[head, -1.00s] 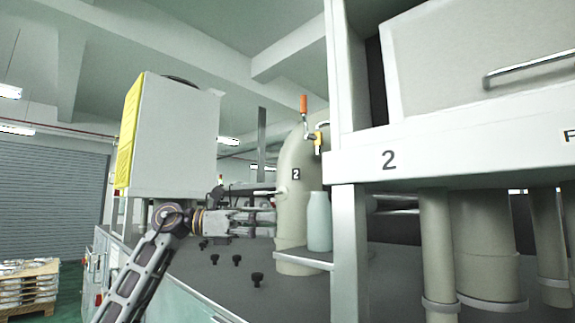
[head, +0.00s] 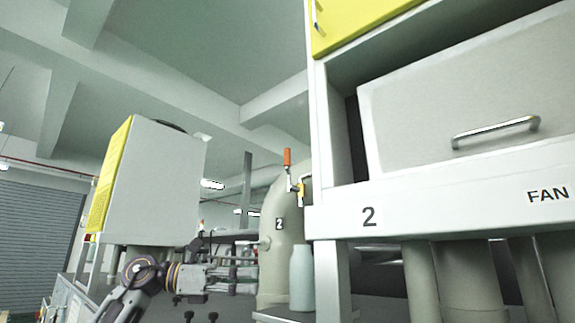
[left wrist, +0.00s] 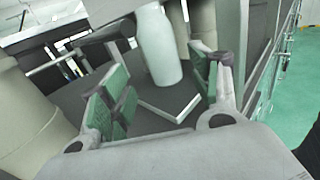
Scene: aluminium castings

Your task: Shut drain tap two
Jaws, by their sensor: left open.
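The tap on the pipe marked 2 (head: 279,224) has an upright orange-red handle (head: 287,157) and a small yellow part (head: 301,190) beside it, in the head view. A pale blue-green bottle (head: 302,278) stands below the tap; it also shows in the left wrist view (left wrist: 160,50). My left gripper (head: 247,273) is left of the bottle, well below the tap handle, with its fingers pointing right. In the left wrist view its jaws (left wrist: 163,85) are apart and empty, with the bottle beyond them. The tap is not recognisable in that view. My right gripper is out of view.
A white box with a yellow side (head: 155,190) stands at left. Small black knobs (head: 188,316) sit on the dark bench. Open air surrounds the tap handle.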

